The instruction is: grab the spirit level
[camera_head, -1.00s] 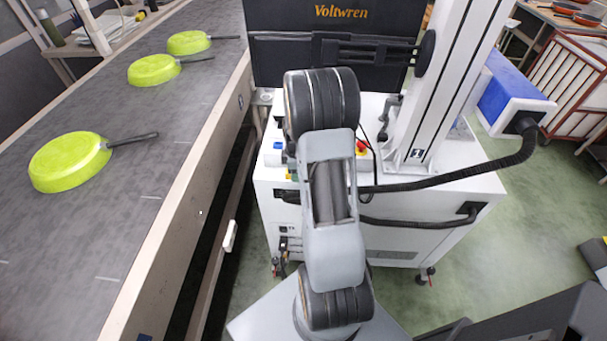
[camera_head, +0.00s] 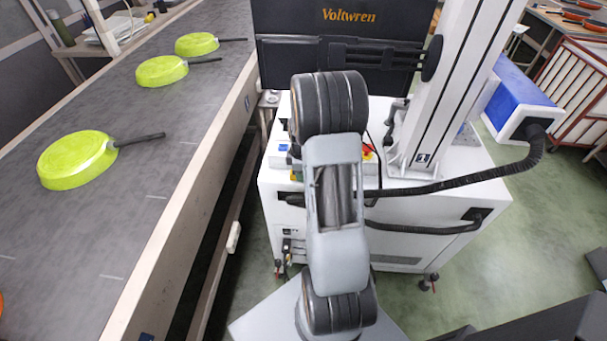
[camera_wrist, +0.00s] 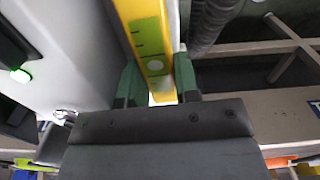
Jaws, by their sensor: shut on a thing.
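The spirit level (camera_wrist: 140,12) is a yellow bar with a green panel. In the wrist view it runs from the top edge down between the two green fingers of my gripper (camera_wrist: 159,84). The fingers are shut on it, one on each side. Its upper part runs out of the wrist view. In the head view neither my gripper nor the spirit level can be made out; my own arm fills the middle.
Lime-green pans, near (camera_head: 77,160), middle (camera_head: 162,71) and far (camera_head: 196,44), lie on the grey conveyor (camera_head: 190,105) at left. A white cabinet (camera_head: 400,247) with a black Voltwren monitor (camera_head: 290,17) stands ahead.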

